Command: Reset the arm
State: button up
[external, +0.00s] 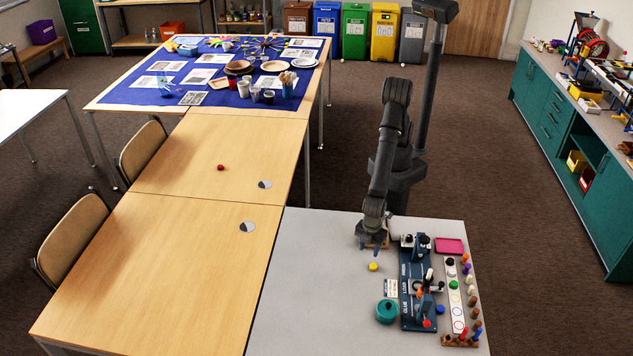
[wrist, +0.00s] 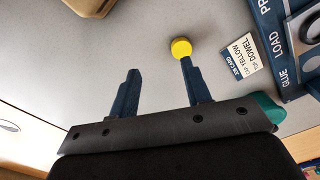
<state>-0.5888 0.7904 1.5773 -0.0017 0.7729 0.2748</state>
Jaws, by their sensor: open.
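My gripper (external: 370,249) is open, low over the grey table (external: 310,280), with its arm reaching forward from the base. In the wrist view, its two dark blue fingers (wrist: 160,70) stand wide apart with nothing between them. A small round yellow piece (external: 373,267) lies on the table just in front of the gripper. In the wrist view the yellow piece (wrist: 181,48) shows just past the right fingertip; I cannot tell whether they touch. A job card (wrist: 239,55) beside it reads "cap yellow, top dowel".
A blue fixture board (external: 404,318) marked GLUE, LOAD and PRESS stands right of the gripper. A teal round container (external: 387,311), a pink tray (external: 449,246) and a rack of coloured pieces (external: 456,318) are nearby. The grey table's left side is clear.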

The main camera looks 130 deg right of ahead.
jog(key=w+d+r+m, duration=0.3)
jog(key=d, duration=1.1)
jog(key=w+d+r+m, duration=0.2)
jog(key=w+d, duration=0.1)
jog(key=d, duration=1.1)
jog(key=s+d+m, duration=0.2)
jog(key=d+m, duration=0.1)
jog(key=d, duration=0.9)
jog(key=s+d+m, duration=0.2)
jog(key=d+m, duration=0.1)
jog(key=d, duration=0.9)
jog(key=shift+m, duration=0.3)
